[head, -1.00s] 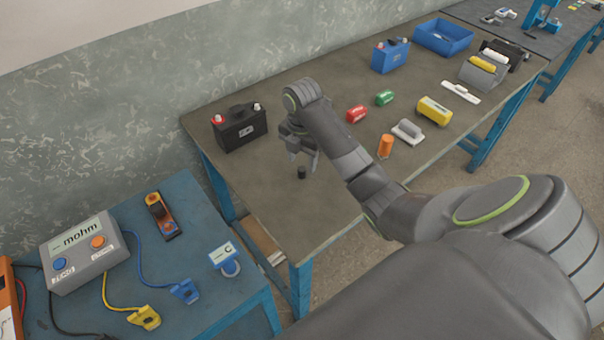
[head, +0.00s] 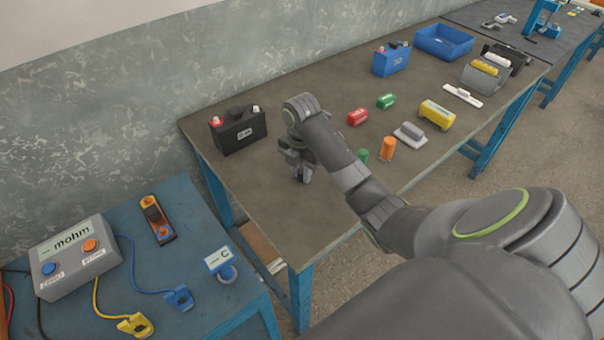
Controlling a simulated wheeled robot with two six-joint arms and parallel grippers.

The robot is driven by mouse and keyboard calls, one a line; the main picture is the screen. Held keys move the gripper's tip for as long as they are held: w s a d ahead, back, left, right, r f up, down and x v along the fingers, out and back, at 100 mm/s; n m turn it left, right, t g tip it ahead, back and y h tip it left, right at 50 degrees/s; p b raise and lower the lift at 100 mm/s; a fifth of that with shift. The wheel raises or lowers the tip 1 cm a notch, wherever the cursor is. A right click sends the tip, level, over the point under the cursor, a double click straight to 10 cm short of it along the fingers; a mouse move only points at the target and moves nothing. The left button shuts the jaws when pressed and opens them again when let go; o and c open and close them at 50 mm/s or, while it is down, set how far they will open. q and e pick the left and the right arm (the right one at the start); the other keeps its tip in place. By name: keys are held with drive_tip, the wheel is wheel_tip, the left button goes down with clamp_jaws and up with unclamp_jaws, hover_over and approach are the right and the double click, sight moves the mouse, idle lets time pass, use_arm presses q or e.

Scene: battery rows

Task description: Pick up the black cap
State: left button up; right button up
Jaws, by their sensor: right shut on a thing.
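My right gripper (head: 302,175) is low over the near left part of the brown workbench (head: 260,195), fingers pointing down. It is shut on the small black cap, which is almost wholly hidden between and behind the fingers. I cannot tell whether the cap still touches the bench top. My left gripper is not in view.
A black battery (head: 238,130) stands behind and left of the gripper. A green cylinder (head: 363,156), an orange cylinder (head: 387,149), a red cell (head: 357,117) and a grey-white brush-like block (head: 410,134) are to the right. The blue side table (head: 190,250) holds a meter (head: 75,258).

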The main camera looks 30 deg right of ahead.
sight(302, 172)
wheel_tip(302, 172, up, 10)
drive_tip(key=p, duration=0.9)
drive_tip(key=shift+s, duration=0.1)
